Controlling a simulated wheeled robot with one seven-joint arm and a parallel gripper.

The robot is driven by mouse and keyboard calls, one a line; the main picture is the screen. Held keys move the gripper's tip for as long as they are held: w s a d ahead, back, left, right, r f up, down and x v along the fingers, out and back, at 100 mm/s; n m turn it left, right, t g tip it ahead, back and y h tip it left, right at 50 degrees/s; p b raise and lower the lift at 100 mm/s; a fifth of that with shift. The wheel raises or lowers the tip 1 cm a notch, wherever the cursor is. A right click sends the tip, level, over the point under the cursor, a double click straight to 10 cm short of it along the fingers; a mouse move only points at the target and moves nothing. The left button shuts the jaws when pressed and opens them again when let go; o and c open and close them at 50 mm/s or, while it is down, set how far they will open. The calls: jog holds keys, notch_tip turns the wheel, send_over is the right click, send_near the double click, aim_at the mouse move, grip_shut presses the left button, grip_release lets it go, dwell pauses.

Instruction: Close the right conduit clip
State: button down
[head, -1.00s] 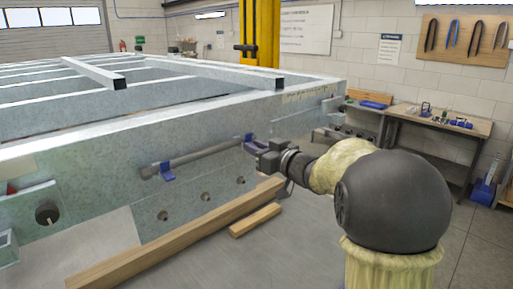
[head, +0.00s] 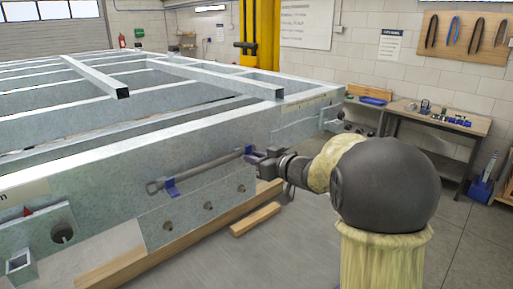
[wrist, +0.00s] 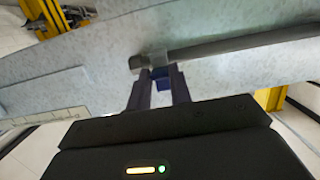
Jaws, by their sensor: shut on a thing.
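A grey conduit (head: 210,167) runs along the side of the galvanized trailer frame (head: 110,160). The left blue clip (head: 171,187) is near the conduit's left end. The right blue clip (head: 249,151) is at its right end; it also shows in the wrist view (wrist: 161,82). My gripper (head: 256,158) is at the right clip. In the wrist view my gripper (wrist: 157,80) has its two dark fingers on either side of the blue clip part, shut on it just below the conduit. The fingers hide part of the clip, so I cannot tell whether it is latched.
Wooden beams (head: 256,219) lie on the floor below the frame. Loose square tubes (head: 95,75) lie across the frame top. A workbench (head: 440,118) with small parts stands at the back right.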

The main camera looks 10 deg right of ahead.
aim_at(249, 147)
jog(key=shift+w+r+g+h+p, duration=0.1)
jog(key=shift+r+g+h+p, duration=0.85)
jog(key=shift+p, duration=2.45)
jog(key=shift+w+a+r+g+h+p, duration=0.1)
jog(key=shift+g+h+p, duration=0.15)
jog(key=shift+g+p, duration=0.35)
jog(key=shift+w+a+r+g+h+p, duration=0.1)
jog(key=shift+g+h+p, duration=0.1)
jog(key=shift+g+p, duration=0.35)
jog(key=shift+w+a+r+g+h, duration=0.15)
jog(key=shift+w+r+g+h, duration=0.1)
jog(key=shift+g+h, duration=0.4)
jog(key=shift+w+a+r+g+h, duration=0.1)
jog(key=shift+w+r+g+h, duration=0.25)
jog(key=shift+g, duration=0.45)
jog(key=shift+w+a+r+g+h, duration=0.1)
jog(key=shift+a+r+g+h, duration=0.05)
jog(key=shift+g+h, duration=0.55)
jog(key=shift+w+a+r+g+h, duration=0.1)
jog(key=shift+w+a+g+h, duration=0.1)
jog(key=shift+g+h, duration=0.35)
jog(key=shift+w+a+r+g+h, duration=0.1)
jog(key=shift+w+g+h, duration=0.15)
jog(key=shift+g, duration=0.55)
jog(key=shift+w+a+r+g+h, duration=0.15)
jog(key=shift+g+h, duration=0.25)
jog(key=shift+g, duration=0.3)
jog(key=shift+w+a+g+h, duration=0.1)
jog(key=shift+g+h, duration=0.2)
jog(key=shift+g, duration=0.1)
